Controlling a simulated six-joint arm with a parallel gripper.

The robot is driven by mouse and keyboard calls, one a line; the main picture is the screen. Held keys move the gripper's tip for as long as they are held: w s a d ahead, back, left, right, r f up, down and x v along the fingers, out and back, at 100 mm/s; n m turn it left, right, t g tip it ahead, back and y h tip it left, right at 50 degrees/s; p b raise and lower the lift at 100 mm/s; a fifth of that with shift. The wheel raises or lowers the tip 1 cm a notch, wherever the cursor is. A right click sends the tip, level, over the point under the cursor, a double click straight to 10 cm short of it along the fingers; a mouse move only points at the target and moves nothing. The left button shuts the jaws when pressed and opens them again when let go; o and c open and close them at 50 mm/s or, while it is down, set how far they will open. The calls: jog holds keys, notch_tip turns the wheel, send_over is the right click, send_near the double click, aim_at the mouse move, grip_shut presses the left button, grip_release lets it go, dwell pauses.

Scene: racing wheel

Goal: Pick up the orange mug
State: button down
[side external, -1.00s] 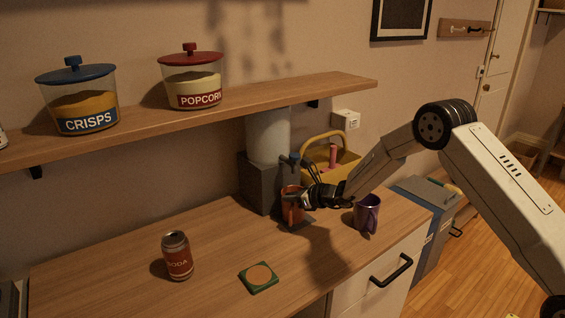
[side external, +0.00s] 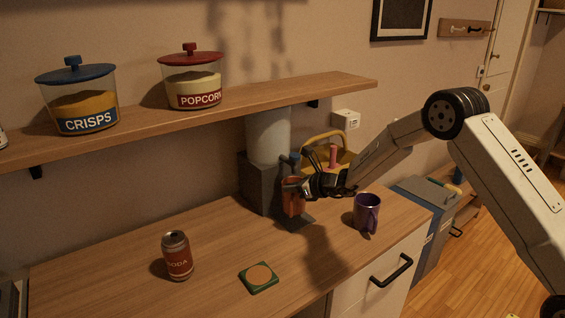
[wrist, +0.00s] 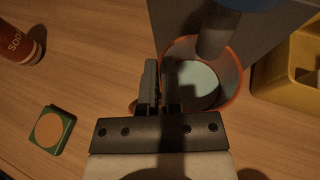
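The orange mug (side external: 293,200) is upright in front of the grey drinks dispenser (side external: 258,185), a little above its dark base plate (side external: 298,222). My gripper (side external: 300,187) comes from the right and is shut on the mug at its near side. In the wrist view the mug's orange rim (wrist: 240,72) is seen from above, with a pale round surface inside it. The fingers (wrist: 161,90) are close together at the mug's edge. They hide part of it, and I cannot tell exactly which part they grip. The dispenser's spout (wrist: 213,40) overlaps the mug in this view.
A purple mug (side external: 367,213) stands to the right, near the counter edge. A soda can (side external: 177,256) and a green coaster (side external: 259,277) are at the front left. A yellow basket (side external: 345,160) is behind my gripper. A shelf (side external: 130,128) hangs above. The counter's middle is clear.

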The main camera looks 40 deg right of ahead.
jog(key=s, duration=1.7)
jog(key=shift+s, duration=0.3)
jog(key=shift+s, duration=0.1)
dwell(0.5)
jog(key=shift+a+r, duration=0.1)
dwell(0.5)
